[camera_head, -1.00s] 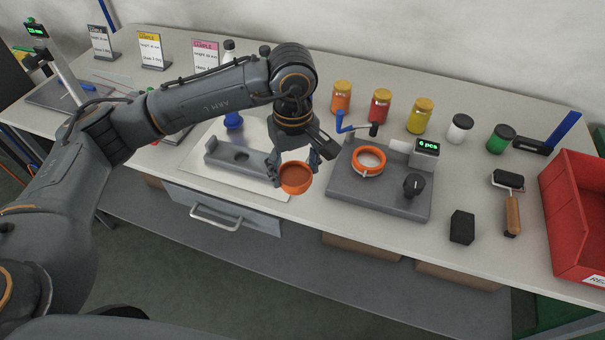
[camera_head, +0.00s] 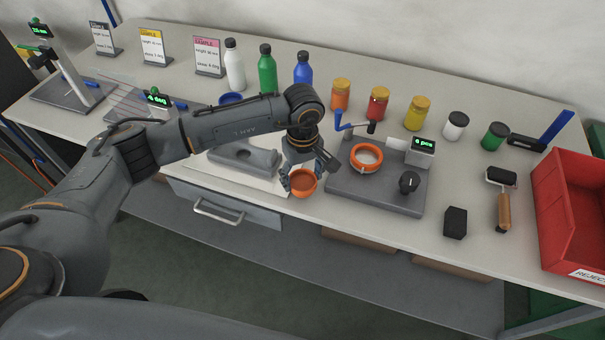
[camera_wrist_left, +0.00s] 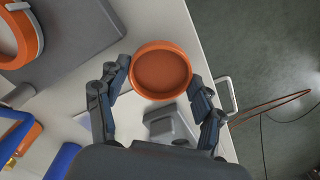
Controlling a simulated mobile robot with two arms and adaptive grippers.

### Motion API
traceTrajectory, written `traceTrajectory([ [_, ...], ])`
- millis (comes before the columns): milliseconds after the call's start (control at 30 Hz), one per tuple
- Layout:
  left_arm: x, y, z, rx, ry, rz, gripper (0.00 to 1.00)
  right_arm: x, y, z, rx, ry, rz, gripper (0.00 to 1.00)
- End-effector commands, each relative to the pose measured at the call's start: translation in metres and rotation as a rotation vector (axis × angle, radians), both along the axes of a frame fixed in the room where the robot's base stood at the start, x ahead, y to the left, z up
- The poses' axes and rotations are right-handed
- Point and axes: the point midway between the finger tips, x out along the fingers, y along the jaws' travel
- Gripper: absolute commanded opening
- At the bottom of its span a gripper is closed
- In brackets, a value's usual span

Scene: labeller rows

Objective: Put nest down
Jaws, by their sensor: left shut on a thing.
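The nest (camera_head: 303,184) is a shallow orange round cup with a brown inside. My left gripper (camera_head: 304,172) is shut on it, with a finger at either side. In the left wrist view the nest (camera_wrist_left: 161,72) sits level between the fingertips, open side toward the camera. It shows over the front part of the bench, just left of the grey labeller base (camera_head: 375,189). I cannot tell whether it touches the bench. An orange ring (camera_head: 366,158) lies on the labeller base. My right gripper is not in view.
A grey cradle (camera_head: 243,156) on a pale mat stands left of the gripper. Capped jars (camera_head: 378,104) and bottles (camera_head: 267,70) line the back. A black block (camera_head: 455,222), a roller (camera_head: 503,203) and a red bin (camera_head: 575,215) stand right. Bare bench lies before the labeller.

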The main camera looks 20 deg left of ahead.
Motion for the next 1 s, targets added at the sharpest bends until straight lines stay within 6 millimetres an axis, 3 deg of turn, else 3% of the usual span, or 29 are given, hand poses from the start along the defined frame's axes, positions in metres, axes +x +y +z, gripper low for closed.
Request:
traceTrajectory([
  [267, 0.0, 0.0, -0.008, 0.001, -0.001, 0.0, 0.29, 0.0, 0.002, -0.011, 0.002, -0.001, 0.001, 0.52],
  [300, 0.0, 0.0, -0.006, 0.001, -0.001, 0.0, 0.73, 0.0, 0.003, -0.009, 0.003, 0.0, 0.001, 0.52],
  [400, 0.0, 0.0, -0.006, 0.0, 0.0, 0.0, 0.9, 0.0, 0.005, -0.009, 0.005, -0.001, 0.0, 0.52],
  [733, 0.0, 0.0, -0.005, 0.0, 0.0, 0.0, 0.9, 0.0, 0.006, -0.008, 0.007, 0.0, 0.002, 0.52],
  [900, 0.0, 0.0, 0.006, -0.001, 0.001, 0.0, 0.9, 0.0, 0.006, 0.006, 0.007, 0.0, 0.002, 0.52],
  [1000, 0.002, 0.0, 0.019, -0.001, -0.006, -0.002, 0.9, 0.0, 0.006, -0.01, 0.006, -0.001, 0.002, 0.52],
])
